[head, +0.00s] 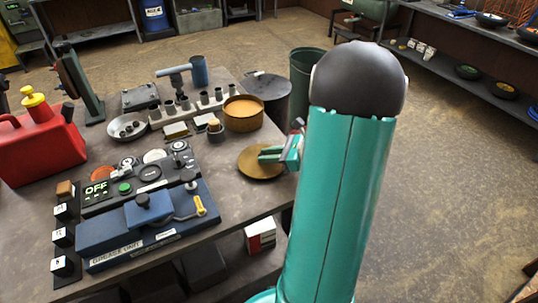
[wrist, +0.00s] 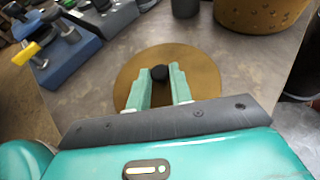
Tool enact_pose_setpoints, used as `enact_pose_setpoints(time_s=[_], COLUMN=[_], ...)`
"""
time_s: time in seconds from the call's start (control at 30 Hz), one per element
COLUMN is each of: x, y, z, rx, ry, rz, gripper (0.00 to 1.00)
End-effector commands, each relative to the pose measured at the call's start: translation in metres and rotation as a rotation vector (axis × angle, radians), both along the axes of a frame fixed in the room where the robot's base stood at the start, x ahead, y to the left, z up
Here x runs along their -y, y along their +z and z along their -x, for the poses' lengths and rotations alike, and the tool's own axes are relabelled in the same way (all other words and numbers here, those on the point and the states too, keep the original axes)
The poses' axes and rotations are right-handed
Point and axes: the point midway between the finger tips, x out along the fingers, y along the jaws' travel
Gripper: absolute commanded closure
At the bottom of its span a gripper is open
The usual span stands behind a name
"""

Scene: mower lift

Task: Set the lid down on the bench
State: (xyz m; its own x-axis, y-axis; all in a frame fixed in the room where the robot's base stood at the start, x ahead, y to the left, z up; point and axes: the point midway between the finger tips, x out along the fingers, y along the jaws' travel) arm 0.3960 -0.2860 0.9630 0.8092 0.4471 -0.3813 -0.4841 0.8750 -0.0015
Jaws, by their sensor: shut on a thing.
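The lid (head: 252,168) is a flat round brass-coloured disc at the right side of the grey bench (head: 228,205). It also shows in the wrist view (wrist: 207,77), lying roughly flat, with a black knob (wrist: 160,73) at its middle. My gripper (head: 266,154) comes in from the right with its green fingers at the lid. In the wrist view its two fingers (wrist: 160,80) stand on either side of the knob, shut on it. I cannot tell whether the lid's underside touches the bench top or is slightly above it.
A blue grease unit (head: 150,225) is at the front left and a red fuel can (head: 40,145) at far left. Bare bench surrounds the lid's front and left.

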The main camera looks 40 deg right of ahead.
Motion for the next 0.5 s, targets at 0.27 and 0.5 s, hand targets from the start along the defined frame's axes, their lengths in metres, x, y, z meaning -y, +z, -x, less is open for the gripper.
enact_pose_setpoints(time_s=[0.27,0.5], x=[-0.0002,-0.0002], y=[-0.003,-0.0026], z=[0.0001,0.0], rx=[-0.001,0.0], ry=[0.001,0.0], rz=[-0.001,0.0], gripper=[0.57,0.57])
